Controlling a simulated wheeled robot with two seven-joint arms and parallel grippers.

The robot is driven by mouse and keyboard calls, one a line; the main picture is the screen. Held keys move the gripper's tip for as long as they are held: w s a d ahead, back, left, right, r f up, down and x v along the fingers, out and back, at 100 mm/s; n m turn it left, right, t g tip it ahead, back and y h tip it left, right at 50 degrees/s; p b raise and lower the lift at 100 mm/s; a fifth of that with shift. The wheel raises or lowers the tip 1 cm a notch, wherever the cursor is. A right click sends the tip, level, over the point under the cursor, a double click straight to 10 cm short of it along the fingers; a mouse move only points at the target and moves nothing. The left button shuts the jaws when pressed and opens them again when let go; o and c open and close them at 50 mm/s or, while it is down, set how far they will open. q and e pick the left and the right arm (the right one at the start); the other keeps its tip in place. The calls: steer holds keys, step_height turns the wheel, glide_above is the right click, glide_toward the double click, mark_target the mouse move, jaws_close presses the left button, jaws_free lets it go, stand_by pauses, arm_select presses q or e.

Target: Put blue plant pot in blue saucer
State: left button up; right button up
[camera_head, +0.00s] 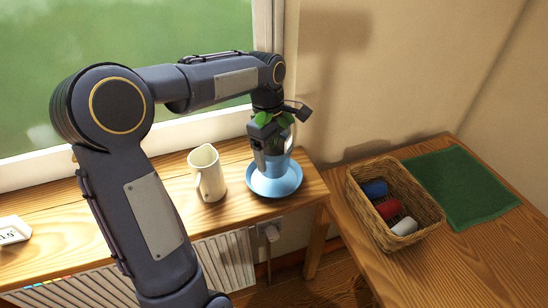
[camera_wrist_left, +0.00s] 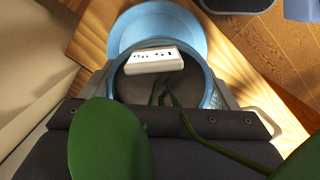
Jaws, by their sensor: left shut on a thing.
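The blue plant pot (camera_head: 274,171), holding a green leafy plant (camera_head: 268,118), is upright over the middle of the blue saucer (camera_head: 292,186) on the windowsill shelf. My left gripper (camera_head: 272,150) points down and is shut on the pot. I cannot tell whether the pot's base touches the saucer. In the left wrist view the pot's rim (camera_wrist_left: 213,85) shows between the fingers, and the saucer (camera_wrist_left: 160,22) shows beyond it. Green leaves (camera_wrist_left: 110,140) and the dark gripper body cover much of the pot there. My right gripper is not in view.
A cream pitcher (camera_head: 207,172) stands close left of the saucer. The shelf (camera_head: 312,188) ends just right of the saucer. A wicker basket (camera_head: 361,208) with rolled cloths and a green mat (camera_head: 461,186) are on the right table. The window is behind the arm.

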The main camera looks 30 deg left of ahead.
arm_select(q)
steer(key=shift+w+f, duration=0.2)
steer(key=shift+f, duration=1.5)
steer(key=shift+f, duration=0.1)
steer(key=shift+f, duration=0.15)
steer(key=o, duration=1.3)
